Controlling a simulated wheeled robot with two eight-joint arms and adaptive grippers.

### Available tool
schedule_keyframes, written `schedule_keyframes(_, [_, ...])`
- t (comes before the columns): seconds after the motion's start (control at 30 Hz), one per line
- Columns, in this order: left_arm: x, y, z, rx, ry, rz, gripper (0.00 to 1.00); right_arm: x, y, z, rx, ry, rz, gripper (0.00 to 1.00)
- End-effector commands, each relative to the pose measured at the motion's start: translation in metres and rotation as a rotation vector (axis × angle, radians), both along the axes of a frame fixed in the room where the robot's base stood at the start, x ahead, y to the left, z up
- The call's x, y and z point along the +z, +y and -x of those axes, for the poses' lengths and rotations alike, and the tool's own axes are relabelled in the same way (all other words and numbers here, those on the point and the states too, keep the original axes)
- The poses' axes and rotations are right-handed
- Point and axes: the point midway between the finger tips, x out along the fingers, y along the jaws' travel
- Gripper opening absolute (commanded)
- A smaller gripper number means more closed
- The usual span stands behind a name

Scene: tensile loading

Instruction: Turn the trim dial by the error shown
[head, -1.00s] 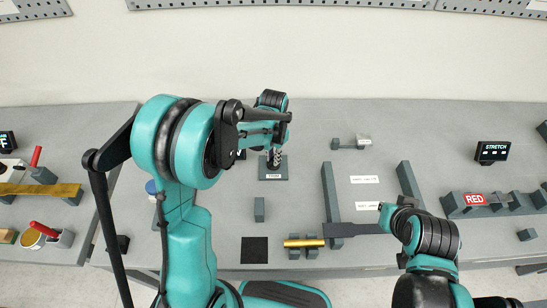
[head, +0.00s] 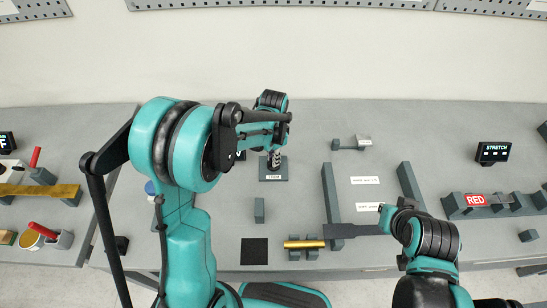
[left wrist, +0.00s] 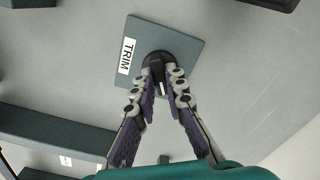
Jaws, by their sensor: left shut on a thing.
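The trim dial is a black round knob (left wrist: 154,60) with a white pointer mark, on a dark grey-green base plate (left wrist: 186,44) beside a white TRIM label (left wrist: 127,56). In the head view the plate (head: 280,175) lies on the bench at centre, below my left wrist. My left gripper (left wrist: 160,78) is shut on the dial, one finger on each side; it points down there in the head view (head: 273,160). My fingers hide part of the knob. The right arm is at the lower right; its fingers are not visible.
A STRETCH display (head: 493,152) stands at the right; its small reading is not legible. A RED-labelled rack (head: 476,200), a brass cylinder (head: 304,243), a dark flat strip (head: 350,230) and a black mat (head: 254,251) lie around. The bench behind the dial is mostly clear.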

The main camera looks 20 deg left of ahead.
Motion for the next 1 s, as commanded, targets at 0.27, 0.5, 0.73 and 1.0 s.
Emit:
schedule_keyframes(0.27, [0.000, 0.000, 0.000, 0.001, 0.000, 0.000, 0.33, 0.000, 0.000, 0.000, 0.000, 0.000, 0.000, 0.00])
schedule_keyframes(0.5, [0.002, 0.000, 0.000, 0.001, 0.000, 0.000, 0.33, 0.000, 0.000, 0.000, 0.000, 0.000, 0.000, 0.00])
schedule_keyframes(0.73, [0.036, 0.000, 0.000, 0.001, 0.000, 0.000, 0.33, 0.000, 0.000, 0.000, 0.000, 0.000, 0.000, 0.00])
schedule_keyframes(1.0, [0.093, 0.000, 0.000, 0.001, 0.000, 0.000, 0.33, 0.000, 0.000, 0.000, 0.000, 0.000, 0.000, 0.00])
